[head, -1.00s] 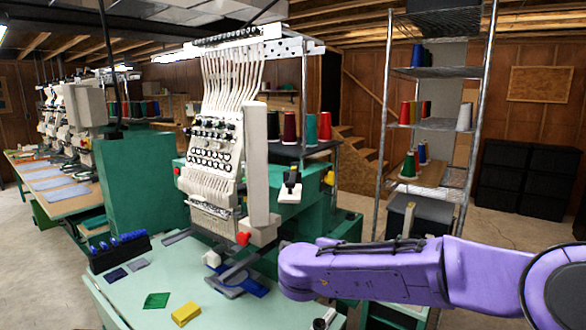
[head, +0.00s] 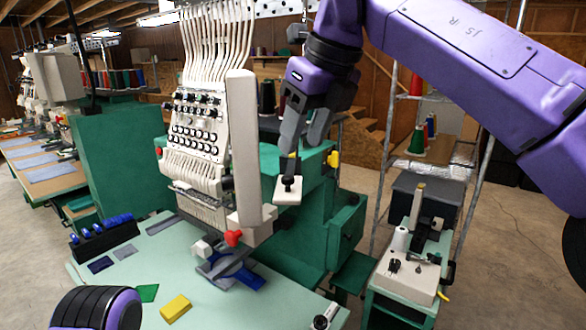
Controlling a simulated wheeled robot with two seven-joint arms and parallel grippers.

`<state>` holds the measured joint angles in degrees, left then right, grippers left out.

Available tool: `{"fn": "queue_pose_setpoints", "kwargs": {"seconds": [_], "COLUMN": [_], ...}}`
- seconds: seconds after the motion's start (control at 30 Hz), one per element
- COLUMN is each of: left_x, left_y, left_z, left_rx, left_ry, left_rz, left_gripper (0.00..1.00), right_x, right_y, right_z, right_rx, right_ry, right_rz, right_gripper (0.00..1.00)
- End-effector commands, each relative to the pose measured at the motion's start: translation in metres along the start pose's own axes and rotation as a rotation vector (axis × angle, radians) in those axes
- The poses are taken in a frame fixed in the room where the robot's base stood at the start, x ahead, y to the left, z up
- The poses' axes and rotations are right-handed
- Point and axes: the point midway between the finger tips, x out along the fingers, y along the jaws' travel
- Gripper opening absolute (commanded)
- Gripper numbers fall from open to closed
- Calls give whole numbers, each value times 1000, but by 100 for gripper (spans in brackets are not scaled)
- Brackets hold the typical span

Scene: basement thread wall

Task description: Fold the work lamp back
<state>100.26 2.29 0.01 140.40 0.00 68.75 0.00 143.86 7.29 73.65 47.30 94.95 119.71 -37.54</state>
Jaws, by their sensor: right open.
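The work lamp (head: 288,190) has a small cream head with a black knob and a short dark arm. It stands out beside the right side of the embroidery machine (head: 200,130), in front of its green body. My right gripper (head: 303,142) hangs fingers down just above the lamp, with its jaws apart and nothing seen between them. Its left finger overlaps the top of the lamp's dark arm in the picture; I cannot tell whether they touch. My left gripper is out of the picture; only a part of my left arm shows at the bottom left.
A pale green table (head: 110,275) below holds a yellow block (head: 175,308), a green cloth piece (head: 147,292) and a black rack of blue bobbins (head: 103,237). A wire shelf with thread cones stands behind right. A small cart (head: 408,275) stands at right.

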Motion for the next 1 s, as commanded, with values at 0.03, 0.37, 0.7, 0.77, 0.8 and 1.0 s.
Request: {"fn": "queue_pose_setpoints", "kwargs": {"seconds": [0.03,0.37,0.7,0.77,0.8,1.0], "left_x": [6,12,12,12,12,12], "left_y": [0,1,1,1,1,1], "left_z": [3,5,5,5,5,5], "left_rx": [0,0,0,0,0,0], "left_ry": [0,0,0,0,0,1], "left_rz": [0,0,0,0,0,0], "left_gripper": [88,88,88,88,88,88], "right_x": [18,70,73,73,73,73], "right_y": [0,-1,-2,-2,-2,-3], "right_z": [-2,-1,-1,-1,-1,-2], "right_rx": [-3,1,4,4,4,3], "right_ry": [5,3,2,2,2,2], "right_rz": [1,-3,-5,-5,-5,-5], "right_gripper": [50,50,37,18,5,0]}}
